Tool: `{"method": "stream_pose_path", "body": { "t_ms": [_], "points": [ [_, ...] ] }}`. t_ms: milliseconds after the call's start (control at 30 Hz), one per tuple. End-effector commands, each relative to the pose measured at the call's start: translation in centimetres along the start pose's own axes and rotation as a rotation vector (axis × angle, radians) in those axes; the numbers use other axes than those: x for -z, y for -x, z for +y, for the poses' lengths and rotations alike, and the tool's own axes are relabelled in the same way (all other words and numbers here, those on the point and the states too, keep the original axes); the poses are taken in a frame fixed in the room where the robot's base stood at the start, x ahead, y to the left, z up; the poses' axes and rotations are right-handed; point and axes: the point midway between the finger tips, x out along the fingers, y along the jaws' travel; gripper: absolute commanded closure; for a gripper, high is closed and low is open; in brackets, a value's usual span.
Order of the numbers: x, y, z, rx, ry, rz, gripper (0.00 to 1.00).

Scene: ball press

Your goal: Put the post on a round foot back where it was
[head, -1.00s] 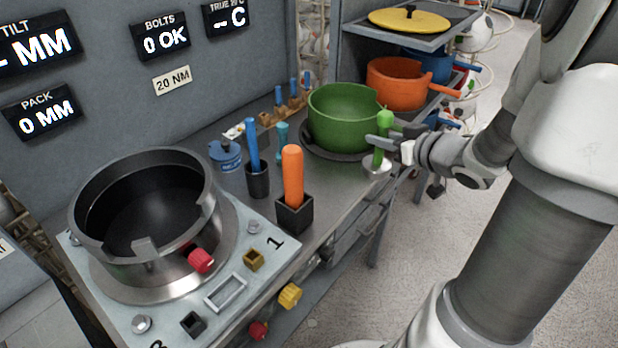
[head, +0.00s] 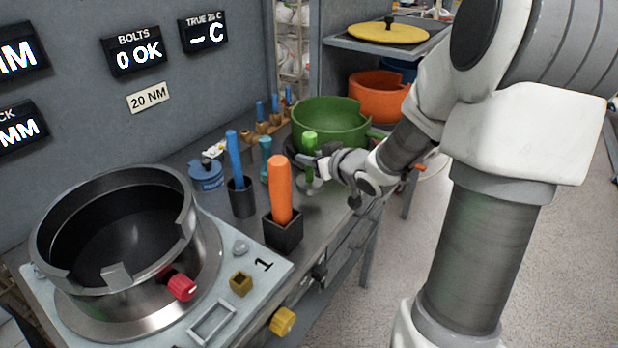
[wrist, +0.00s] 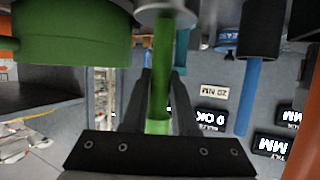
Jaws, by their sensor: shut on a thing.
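The post is green and stands on a round metal foot. In the head view the post (head: 309,143) is upright in front of the green pot (head: 331,122), right of the orange-handled tool (head: 280,190). My gripper (head: 312,161) is shut on the post's shaft from the right. The foot (head: 309,186) shows below the fingers, over the bench; I cannot tell whether it touches. In the wrist view, which is upside down, the post (wrist: 161,75) runs between the fingers, with the foot at the top edge.
The large press ring (head: 120,215) is at the left front. An orange pot (head: 378,97) sits on the shelves behind.

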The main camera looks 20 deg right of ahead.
Motion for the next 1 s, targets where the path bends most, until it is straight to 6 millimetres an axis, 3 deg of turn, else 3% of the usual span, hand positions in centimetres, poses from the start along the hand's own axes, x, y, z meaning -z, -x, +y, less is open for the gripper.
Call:
{"method": "stream_pose_path", "body": {
  "t_ms": [300, 767, 800, 933, 1000],
  "points": [
    [-3.5, -1.7, -0.1, 0.001, -0.002, 0.000, 1.00],
    [-4.1, -1.9, -0.1, 0.000, 0.000, 0.002, 1.00],
    [-4.0, -1.9, -0.1, 0.000, 0.000, 0.000, 0.66],
    [-4.0, -1.9, -0.1, 0.000, 0.000, 0.000, 0.43],
    [-4.0, -1.9, -0.1, 0.000, 0.000, 0.000, 0.43]
  ]
}}
